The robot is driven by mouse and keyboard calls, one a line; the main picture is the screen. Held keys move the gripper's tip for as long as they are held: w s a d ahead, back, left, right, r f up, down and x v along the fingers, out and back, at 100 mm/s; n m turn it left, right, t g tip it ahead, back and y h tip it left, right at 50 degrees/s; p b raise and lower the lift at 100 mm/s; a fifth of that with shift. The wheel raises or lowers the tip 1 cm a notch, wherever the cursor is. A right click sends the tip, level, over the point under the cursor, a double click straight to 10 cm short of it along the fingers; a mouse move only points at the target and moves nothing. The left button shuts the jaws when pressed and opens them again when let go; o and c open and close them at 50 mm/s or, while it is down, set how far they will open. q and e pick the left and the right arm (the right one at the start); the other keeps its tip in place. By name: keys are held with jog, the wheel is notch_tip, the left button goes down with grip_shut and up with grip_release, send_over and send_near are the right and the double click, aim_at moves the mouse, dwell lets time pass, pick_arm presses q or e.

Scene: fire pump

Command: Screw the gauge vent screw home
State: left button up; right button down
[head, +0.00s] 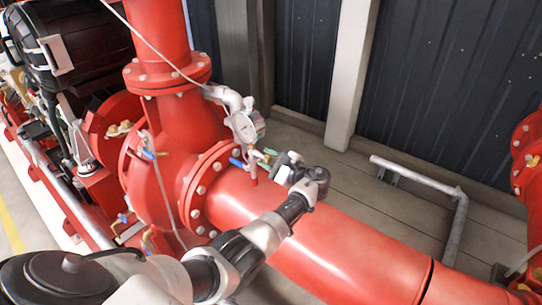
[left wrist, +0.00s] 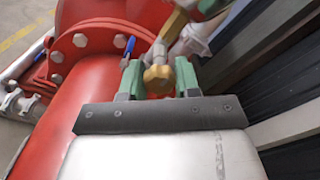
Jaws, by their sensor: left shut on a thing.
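The pressure gauge (head: 243,126), with a round white face, stands on a fitting at the red pump's outlet pipe. My left gripper (head: 268,156) reaches in over the red pipe and sits just below and right of the gauge. In the left wrist view, the green fingertips of my left gripper (left wrist: 160,78) are around a brass-coloured knob, which appears to be the vent screw (left wrist: 157,79). The gripper is shut on it. The screw's thread and seat are hidden behind its head. In the head view the screw is too small to make out. My right gripper is not in view.
A blue lever handle (head: 236,162) is close left of my gripper; it also shows in the left wrist view (left wrist: 130,45). A grey pipe rail (head: 415,180) stands by the dark wall.

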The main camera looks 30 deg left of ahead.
pick_arm(q)
jog(key=shift+r, duration=0.25)
jog(key=o, duration=0.7)
jog(key=shift+c, duration=0.2)
jog(key=shift+o, duration=1.3)
jog(key=shift+s, duration=0.15)
jog(key=shift+d+f, duration=0.1)
jog(key=shift+d, duration=0.1)
jog(key=d+b, duration=0.2)
jog(key=d, duration=0.8)
jog(key=shift+s+d+r+b, duration=0.2)
jog(key=shift+s+d+b, duration=0.1)
jog(key=shift+s, duration=0.15)
jog(key=shift+a, duration=0.1)
